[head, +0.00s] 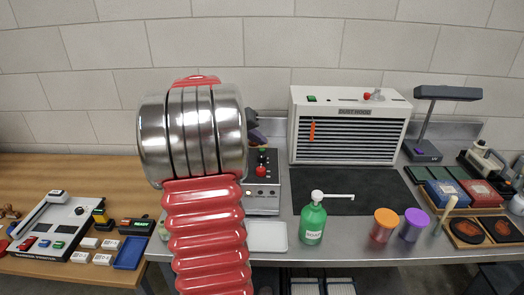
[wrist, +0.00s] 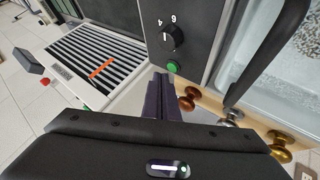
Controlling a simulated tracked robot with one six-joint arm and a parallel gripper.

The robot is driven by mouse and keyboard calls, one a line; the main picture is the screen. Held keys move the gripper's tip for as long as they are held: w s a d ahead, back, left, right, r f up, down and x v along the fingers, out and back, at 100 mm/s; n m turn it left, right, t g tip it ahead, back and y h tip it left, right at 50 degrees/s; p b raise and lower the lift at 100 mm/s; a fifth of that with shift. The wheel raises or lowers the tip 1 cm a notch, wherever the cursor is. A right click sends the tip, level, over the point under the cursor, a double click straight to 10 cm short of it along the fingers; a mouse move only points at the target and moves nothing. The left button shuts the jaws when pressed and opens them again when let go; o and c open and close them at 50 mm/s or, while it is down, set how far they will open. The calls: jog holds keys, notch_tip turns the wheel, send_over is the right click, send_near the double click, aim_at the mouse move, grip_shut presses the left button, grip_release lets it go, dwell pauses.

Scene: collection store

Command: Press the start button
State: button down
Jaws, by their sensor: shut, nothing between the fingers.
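A green round button (wrist: 173,67) sits on a dark panel in the wrist view, just below a black dial (wrist: 172,38) with numbers around it. My gripper (wrist: 161,80) is shut and empty, its dark purple fingers pointing up toward the panel. The fingertips end just below and left of the green button, and I cannot tell how far they are from it in depth. In the head view my red and silver arm hides most of the gripper; a dark part of it shows above a grey control box (head: 262,199) with a green and a red knob.
A white dust hood (head: 350,130) stands at the back, carrying an orange tag (head: 312,130). A soap bottle (head: 313,220) and two lidded jars stand in front. In the wrist view, brass and copper knobs (wrist: 278,153) and a black handle lie right of the fingers.

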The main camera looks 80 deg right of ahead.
jog(key=shift+r, duration=0.1)
jog(key=shift+r, duration=2.45)
